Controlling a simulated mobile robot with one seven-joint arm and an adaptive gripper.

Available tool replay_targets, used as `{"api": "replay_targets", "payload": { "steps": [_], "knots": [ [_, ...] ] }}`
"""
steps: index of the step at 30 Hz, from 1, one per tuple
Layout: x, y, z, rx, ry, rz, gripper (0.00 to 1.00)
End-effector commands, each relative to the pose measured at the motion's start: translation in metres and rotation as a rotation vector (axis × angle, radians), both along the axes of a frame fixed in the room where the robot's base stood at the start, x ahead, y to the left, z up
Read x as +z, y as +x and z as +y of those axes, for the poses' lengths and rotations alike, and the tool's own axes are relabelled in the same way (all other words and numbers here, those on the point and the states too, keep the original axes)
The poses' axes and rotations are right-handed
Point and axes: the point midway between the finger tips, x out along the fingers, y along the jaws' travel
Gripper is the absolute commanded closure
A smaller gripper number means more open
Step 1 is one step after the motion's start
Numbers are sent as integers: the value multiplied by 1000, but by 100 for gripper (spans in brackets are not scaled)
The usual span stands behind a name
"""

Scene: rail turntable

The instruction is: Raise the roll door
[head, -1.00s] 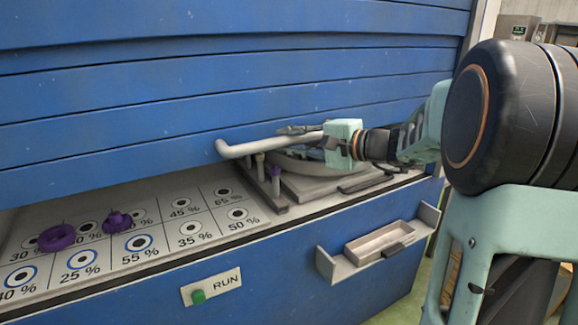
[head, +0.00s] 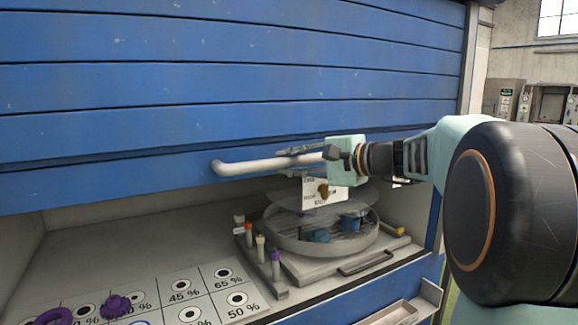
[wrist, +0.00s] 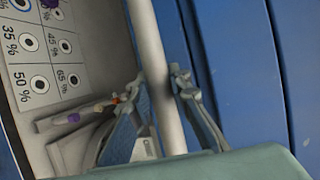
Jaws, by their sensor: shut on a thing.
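The blue slatted roll door (head: 230,85) is partly raised, with an open gap below its lower edge. Its pale bar handle (head: 245,166) runs along the lower part of the door. My gripper (head: 305,160) is shut on the right part of the handle. In the wrist view my gripper (wrist: 160,105) has one finger on each side of the handle (wrist: 160,60), and the door (wrist: 230,60) fills the right side. The handle's right end is hidden behind my gripper.
Below the door a round turntable (head: 285,243) holds blue pieces. A rack with several capped tubes (head: 261,250) stands to its left. A marked percent panel (head: 200,283) with purple pieces (head: 115,306) lies at front left. A tray (head: 395,312) is at lower right.

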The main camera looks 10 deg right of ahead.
Motion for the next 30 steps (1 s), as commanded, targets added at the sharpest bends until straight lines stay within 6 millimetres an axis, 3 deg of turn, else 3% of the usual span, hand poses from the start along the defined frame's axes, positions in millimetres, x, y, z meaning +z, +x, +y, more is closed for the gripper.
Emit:
{"api": "replay_targets", "payload": {
  "steps": [6,7,11,23,30],
  "knots": [
    [2,0,0,-1,1,-4,100],
    [2,0,0,-1,1,-4,79],
    [1,0,0,-1,0,-2,65],
    [2,-5,-6,-3,-1,-2,64],
    [11,-39,-36,-7,-2,-3,64]
  ]
}}
